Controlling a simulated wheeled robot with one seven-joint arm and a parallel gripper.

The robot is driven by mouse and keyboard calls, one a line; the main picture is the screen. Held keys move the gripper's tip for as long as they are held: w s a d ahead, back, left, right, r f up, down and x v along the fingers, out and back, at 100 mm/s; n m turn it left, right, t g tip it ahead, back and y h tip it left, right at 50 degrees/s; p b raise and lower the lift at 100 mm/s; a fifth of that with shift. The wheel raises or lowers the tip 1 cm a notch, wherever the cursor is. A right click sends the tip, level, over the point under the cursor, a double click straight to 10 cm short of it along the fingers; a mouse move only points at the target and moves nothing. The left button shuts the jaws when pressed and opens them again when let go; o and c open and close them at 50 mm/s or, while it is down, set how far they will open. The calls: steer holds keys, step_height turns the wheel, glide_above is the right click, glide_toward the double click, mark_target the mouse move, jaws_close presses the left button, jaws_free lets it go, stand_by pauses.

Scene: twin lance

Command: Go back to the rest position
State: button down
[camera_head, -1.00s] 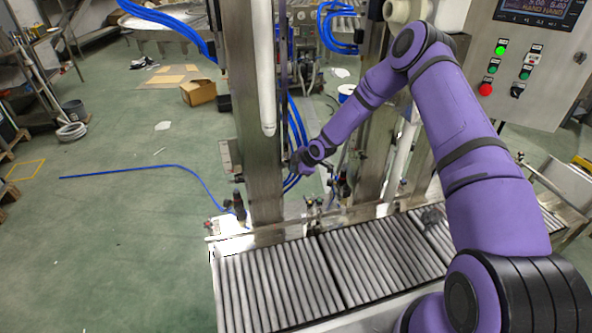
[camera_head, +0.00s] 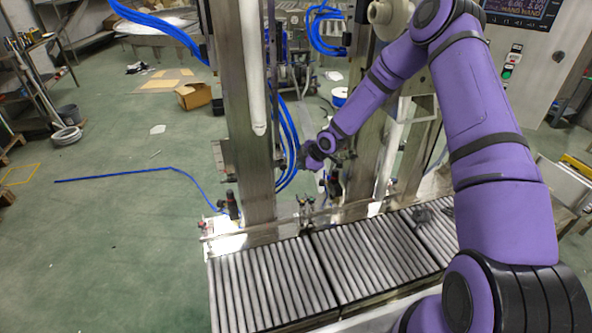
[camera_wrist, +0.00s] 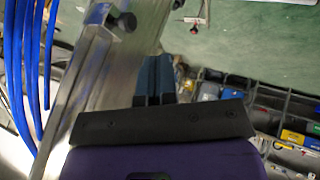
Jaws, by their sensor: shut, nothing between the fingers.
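My gripper shows in the wrist view (camera_wrist: 157,78) as two blue fingers close together, with nothing between them. In the head view my purple arm rises at the right, bends at the top and reaches down to the left. Its wrist is beside the metal posts, above the far side of the roller conveyor (camera_head: 352,258). The fingers are too small and dark to make out there. In the wrist view a metal post (camera_wrist: 110,75) runs close to the left of the fingers.
Blue hoses (camera_head: 288,140) hang along the left post (camera_head: 243,110). A second post (camera_head: 368,140) stands to the right. A control panel (camera_head: 540,70) is partly behind my arm. A cardboard box (camera_head: 194,96) and a blue hose (camera_head: 130,174) lie on the green floor, which is mostly open at left.

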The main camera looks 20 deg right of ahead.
steer(key=s+d+r+m+h, duration=0.2)
steer(key=s+r, duration=0.3)
steer(key=r, duration=0.5)
steer(key=s+d+r+m+h, duration=0.1)
steer(key=s+r+m+h, duration=0.3)
steer(key=r, duration=0.7)
steer(key=s+d+r+m, duration=0.1)
steer(key=s+d+r, duration=0.1)
steer(key=s+r, duration=0.6)
steer(key=s+r+m, duration=0.5)
steer(key=s+r, duration=0.2)
steer(key=s, duration=0.7)
steer(key=s+a+r+m+y, duration=0.1)
steer(key=s+r+m, duration=0.3)
steer(key=s, duration=1)
step_height(320, 180, up, 3)
steer(key=shift+s+r+m+g, duration=0.15)
steer(key=shift+s+m+g, duration=0.15)
steer(key=shift+m, duration=0.1)
steer(key=c, duration=1.8)
jaws_free()
